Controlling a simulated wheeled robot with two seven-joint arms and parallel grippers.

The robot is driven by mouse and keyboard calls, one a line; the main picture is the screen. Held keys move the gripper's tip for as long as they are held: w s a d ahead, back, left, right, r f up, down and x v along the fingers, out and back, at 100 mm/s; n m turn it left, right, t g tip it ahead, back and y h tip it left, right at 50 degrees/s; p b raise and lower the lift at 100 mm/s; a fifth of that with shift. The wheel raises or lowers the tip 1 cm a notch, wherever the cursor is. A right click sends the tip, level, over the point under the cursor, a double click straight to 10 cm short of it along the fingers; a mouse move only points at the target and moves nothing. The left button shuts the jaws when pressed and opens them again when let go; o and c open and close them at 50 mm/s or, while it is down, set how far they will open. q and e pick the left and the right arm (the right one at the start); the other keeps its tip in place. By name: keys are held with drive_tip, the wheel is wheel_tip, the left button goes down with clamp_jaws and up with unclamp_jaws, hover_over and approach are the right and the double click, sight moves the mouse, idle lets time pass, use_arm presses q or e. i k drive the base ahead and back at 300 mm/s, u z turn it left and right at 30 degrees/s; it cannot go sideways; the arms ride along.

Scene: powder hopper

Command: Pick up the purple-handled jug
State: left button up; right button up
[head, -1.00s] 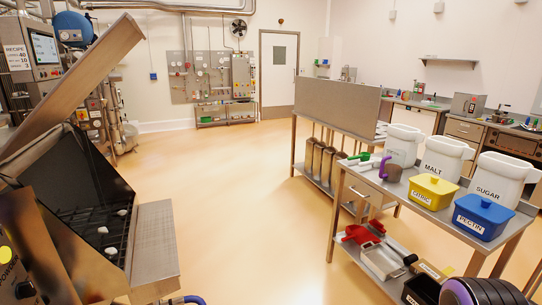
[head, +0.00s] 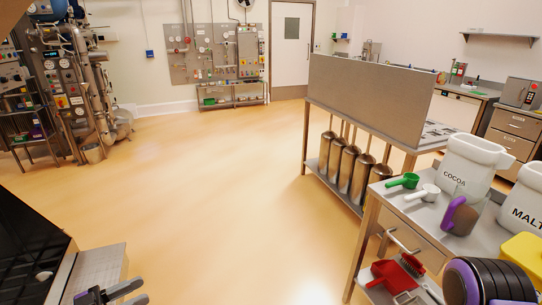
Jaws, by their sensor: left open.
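The purple-handled jug (head: 463,218) stands on the steel bench at the right in the head view. Its body is grey-brown and its purple handle points left. It stands in front of the white COCOA bin (head: 470,168). My left gripper (head: 134,292) shows at the bottom left edge, partly cut off. It is open with nothing between its fingers, and far from the jug. My right gripper is out of the picture; only a black and purple part of my arm shows at the bottom right.
Green (head: 404,181) and white (head: 425,193) scoops lie left of the jug. A MALT bin (head: 525,205) and a yellow tub (head: 522,255) stand to its right. A steel panel (head: 368,98) rises behind the bench. The middle floor is clear.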

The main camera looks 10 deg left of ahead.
sight(467, 202)
drive_tip(key=i, duration=1.7)
drive_tip(key=z, duration=3.1)
